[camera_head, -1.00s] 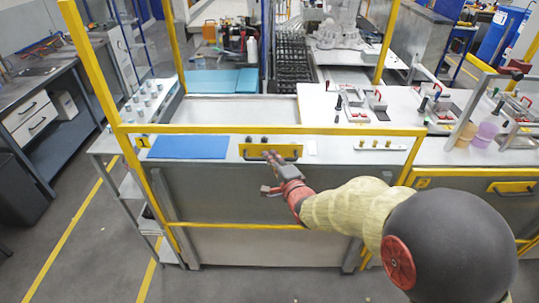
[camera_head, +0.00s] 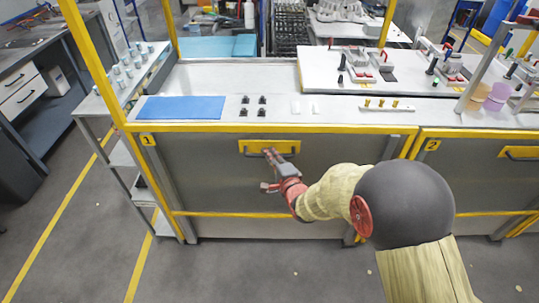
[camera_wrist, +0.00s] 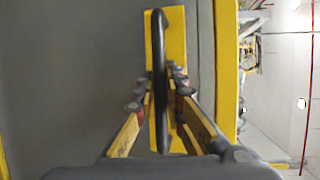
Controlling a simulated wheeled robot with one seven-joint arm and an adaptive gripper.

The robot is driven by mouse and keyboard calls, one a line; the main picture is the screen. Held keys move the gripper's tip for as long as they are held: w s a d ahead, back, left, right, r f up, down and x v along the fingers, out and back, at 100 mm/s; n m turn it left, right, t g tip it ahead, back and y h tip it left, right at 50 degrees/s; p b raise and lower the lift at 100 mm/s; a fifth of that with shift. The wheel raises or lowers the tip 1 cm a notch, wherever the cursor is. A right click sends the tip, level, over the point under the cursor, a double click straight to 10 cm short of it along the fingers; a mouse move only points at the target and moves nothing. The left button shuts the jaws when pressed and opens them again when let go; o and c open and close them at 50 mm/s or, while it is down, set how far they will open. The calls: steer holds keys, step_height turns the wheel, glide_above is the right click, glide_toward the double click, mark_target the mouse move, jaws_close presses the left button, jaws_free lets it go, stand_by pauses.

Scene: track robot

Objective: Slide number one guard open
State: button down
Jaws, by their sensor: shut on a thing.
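Guard number one is a grey panel (camera_head: 235,183) under a yellow top rail (camera_head: 215,127), with a "1" label (camera_head: 148,140) at its left. Its dark bar handle (camera_head: 256,154) sits on a yellow plate (camera_head: 290,146) near the panel's top. My gripper (camera_head: 270,153) is shut on the handle. In the wrist view, the handle (camera_wrist: 160,60) runs between the two fingers of my gripper (camera_wrist: 160,90), against the yellow plate. The exact finger contact is partly hidden. The top rail is about level with the worktop's front edge.
Guard number two (camera_head: 485,180) is on the right with its own handle. On the worktop behind lie a blue mat (camera_head: 180,107), several small black parts and a fixture plate (camera_head: 400,75). A grey side shelf (camera_head: 120,155) stands at left. The floor in front is clear.

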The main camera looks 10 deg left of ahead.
steer(key=shift+f, duration=0.15)
steer(key=c, duration=1.8)
jaws_free()
steer(key=shift+c, duration=0.2)
steer(key=v, duration=1.2)
steer(key=shift+d, duration=0.1)
